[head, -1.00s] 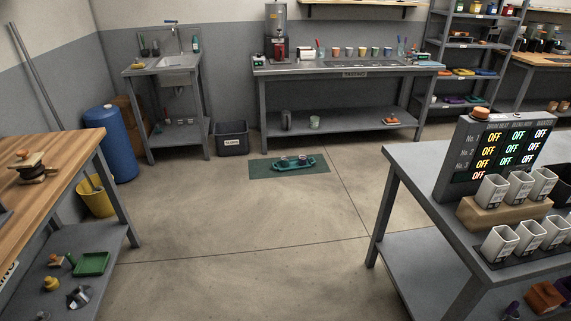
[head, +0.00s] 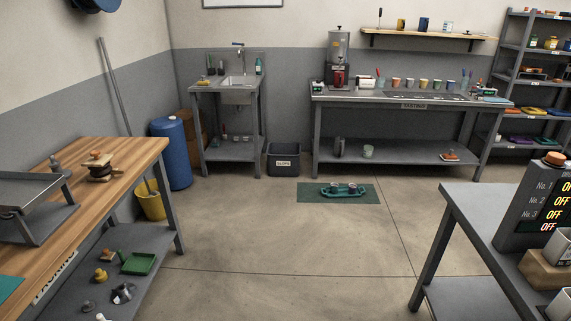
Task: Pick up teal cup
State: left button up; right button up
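A row of small cups (head: 423,85) in several colors stands on the tasting table; they are too small to tell surely which, if any, is teal. A pale green cup (head: 368,151) stands on that table's lower shelf. A teal tray (head: 342,195) with small cups in it lies on a green mat (head: 306,195) on the floor; the cups' color is unclear. Neither of my grippers is in view.
The grey tasting table (head: 330,98) stands at the back wall. A bin (head: 284,168) sits beside a sink stand (head: 237,97). A wooden workbench (head: 130,158) is at left and a grey table (head: 480,215) at right. The floor (head: 300,245) between them is open.

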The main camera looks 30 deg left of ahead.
aim_at(334, 188)
jog(key=i+j+u, duration=0.25)
jog(key=i, duration=0.3)
jog(key=i+j+u, duration=0.15)
jog(key=i+u, duration=0.3)
jog(key=i, duration=1.95)
jog(key=i+l, duration=0.1)
jog(key=i, duration=1.5)
